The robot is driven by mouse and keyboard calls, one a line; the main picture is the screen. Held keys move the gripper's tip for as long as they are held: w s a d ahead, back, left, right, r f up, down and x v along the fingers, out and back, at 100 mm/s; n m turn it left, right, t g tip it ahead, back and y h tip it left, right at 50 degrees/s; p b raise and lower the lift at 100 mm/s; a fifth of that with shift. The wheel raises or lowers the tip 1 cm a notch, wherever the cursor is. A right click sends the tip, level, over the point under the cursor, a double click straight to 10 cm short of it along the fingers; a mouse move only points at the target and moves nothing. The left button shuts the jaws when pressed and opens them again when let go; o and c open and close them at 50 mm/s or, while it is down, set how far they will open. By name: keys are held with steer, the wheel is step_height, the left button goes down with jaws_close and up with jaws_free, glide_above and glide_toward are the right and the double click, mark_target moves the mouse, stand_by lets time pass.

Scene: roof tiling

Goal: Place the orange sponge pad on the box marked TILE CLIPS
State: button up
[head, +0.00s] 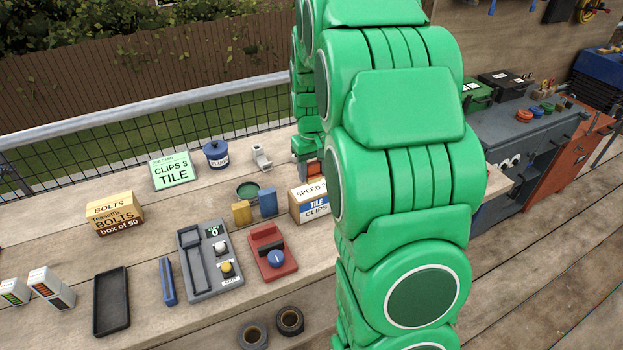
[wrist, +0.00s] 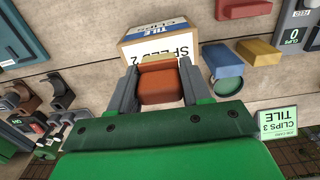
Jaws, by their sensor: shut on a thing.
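My gripper (wrist: 158,82) is shut on the orange sponge pad (wrist: 159,88), which sits between its two grey fingers and has a paler tan strip along its far edge. The pad shows as a small orange patch in the head view (head: 315,168), mostly hidden by my arm. The white and tan box marked TILE CLIPS (head: 311,207), also printed SPEED 2, stands on the bench just below the pad; its right side is hidden by my arm. In the wrist view the box (wrist: 150,50) lies beyond the fingertips, partly covered by the pad. I cannot tell whether they touch.
A yellow block (head: 242,213) and a blue block (head: 268,203) stand left of the box, by a green tin (head: 247,188). A red device with a blue knob (head: 272,250) lies in front. A green CLIPS 3 TILE card (head: 173,171) stands further left.

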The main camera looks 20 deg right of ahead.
mark_target(312, 179)
steer(key=shift+w+d+f, duration=0.15)
steer(key=shift+w+f, duration=0.3)
steer(key=shift+f, duration=1.7)
steer(key=o, duration=1)
steer(key=shift+f, duration=0.15)
steer(key=shift+o, duration=0.2)
